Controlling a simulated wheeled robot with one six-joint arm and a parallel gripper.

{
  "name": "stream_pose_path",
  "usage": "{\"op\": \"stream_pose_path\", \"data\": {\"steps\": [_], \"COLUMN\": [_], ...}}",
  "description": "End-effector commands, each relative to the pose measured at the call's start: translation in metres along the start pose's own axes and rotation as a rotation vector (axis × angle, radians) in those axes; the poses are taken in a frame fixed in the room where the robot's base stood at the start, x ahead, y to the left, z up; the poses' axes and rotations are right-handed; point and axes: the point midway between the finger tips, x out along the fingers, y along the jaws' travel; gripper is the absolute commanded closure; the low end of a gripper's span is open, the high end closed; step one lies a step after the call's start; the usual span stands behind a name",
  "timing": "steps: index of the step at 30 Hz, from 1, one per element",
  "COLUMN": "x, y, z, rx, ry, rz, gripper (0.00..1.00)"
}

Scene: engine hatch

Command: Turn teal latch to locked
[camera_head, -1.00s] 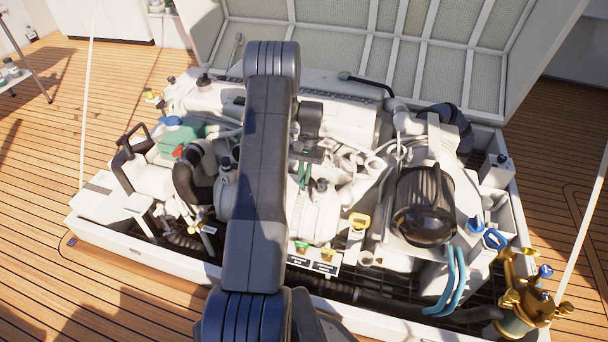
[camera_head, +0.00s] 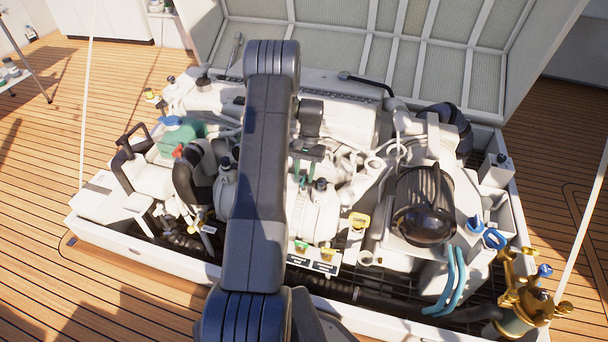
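My gripper (camera_head: 304,168) hangs over the middle of the engine, just right of my large grey arm link. Its dark body shows below the wrist, with small greenish finger parts under it. A tiny teal piece (camera_head: 303,183) shows just below the fingers, beside a white round housing; it may be the teal latch, but it is too small to tell its angle. I cannot tell whether the fingers touch it or how far apart they are. My arm link hides part of the engine to the left.
A black ribbed filter (camera_head: 424,200) and teal hoses (camera_head: 456,282) lie to the right. A green tank (camera_head: 180,140) stands left. The open hatch lid (camera_head: 400,50) rises behind.

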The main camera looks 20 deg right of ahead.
Motion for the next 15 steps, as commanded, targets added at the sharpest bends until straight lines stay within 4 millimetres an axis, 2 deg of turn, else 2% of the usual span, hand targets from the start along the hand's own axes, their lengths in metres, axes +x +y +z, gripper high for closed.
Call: {"op": "stream_pose_path", "data": {"steps": [15], "x": [-0.108], "y": [0.0], "z": [0.0], "rx": [0.0], "ry": [0.004], "rz": [-0.001], "gripper": [0.67]}}
